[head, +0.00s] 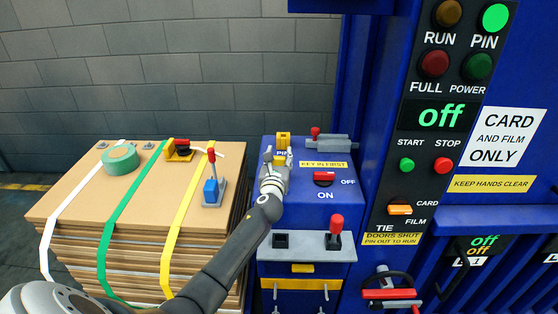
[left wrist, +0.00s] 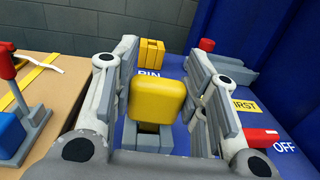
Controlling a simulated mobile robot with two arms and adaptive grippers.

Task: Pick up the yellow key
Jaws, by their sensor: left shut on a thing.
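The yellow key (left wrist: 157,102) has a blocky rounded yellow head above a grey lower part. It stands between the two fingers of my left gripper (left wrist: 160,85) in the left wrist view. In the head view my left gripper (head: 278,158) is over the blue console's back left, shut on the key, which shows as a small yellow patch (head: 280,160). I cannot tell whether the key's lower end is clear of the console. My right gripper is not in view.
A yellow block (head: 283,140) stands behind the key by the PIN label. The blue console (head: 335,205) carries a red ON/OFF switch (head: 324,178) and a red-knobbed lever (head: 336,228). Strapped cardboard (head: 75,205) with tape (head: 120,160) and tools lies left.

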